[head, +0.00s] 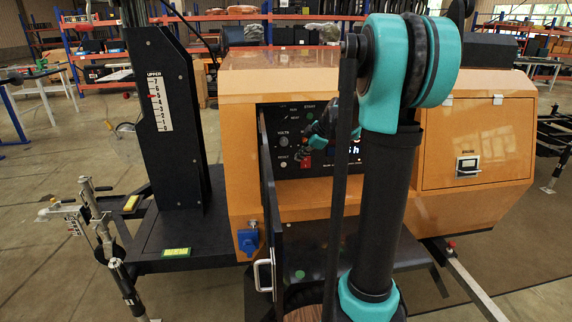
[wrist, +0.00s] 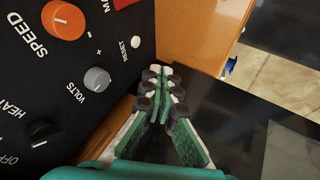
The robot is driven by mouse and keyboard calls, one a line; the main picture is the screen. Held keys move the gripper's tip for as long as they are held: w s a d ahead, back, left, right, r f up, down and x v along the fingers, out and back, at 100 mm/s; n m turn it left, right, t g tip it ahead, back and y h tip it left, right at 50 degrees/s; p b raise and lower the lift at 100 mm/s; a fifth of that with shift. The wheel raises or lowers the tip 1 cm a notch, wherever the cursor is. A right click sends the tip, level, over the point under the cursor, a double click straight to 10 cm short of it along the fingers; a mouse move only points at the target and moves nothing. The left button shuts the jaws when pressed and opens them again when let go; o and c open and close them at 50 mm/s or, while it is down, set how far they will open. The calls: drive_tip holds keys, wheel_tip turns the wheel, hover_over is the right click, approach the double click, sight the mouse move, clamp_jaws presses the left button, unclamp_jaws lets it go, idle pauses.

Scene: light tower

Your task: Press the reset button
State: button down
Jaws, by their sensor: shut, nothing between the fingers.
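The reset button (wrist: 135,41) is a small white round button on the black control panel (wrist: 60,100) in the wrist view, beside its RESET label. My gripper (wrist: 167,74) is shut and empty, its fingertips together to the right of and below the button in that view, apart from it. In the head view my gripper (head: 304,154) is in front of the control panel (head: 283,118) inside the open recess of the orange machine, partly hidden by my arm.
The panel also bears an orange SPEED knob (wrist: 64,20), a grey VOLTS knob (wrist: 97,79) and a black HEAT knob (wrist: 44,133). An open door (head: 270,215) hangs left of the recess. The black mast (head: 165,130) stands further left. Orange housing (head: 460,130) lies right.

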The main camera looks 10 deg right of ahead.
sight(284, 165)
idle(0.3)
drive_tip(key=x, duration=0.3)
drive_tip(key=w+x, duration=0.1)
drive_tip(key=x, duration=0.3)
drive_tip(key=w+r+x, duration=0.1)
drive_tip(key=x, duration=0.3)
drive_tip(key=shift+w+d+f, duration=0.15)
drive_tip(key=shift+w, duration=0.55)
drive_tip(key=shift+w, duration=0.1)
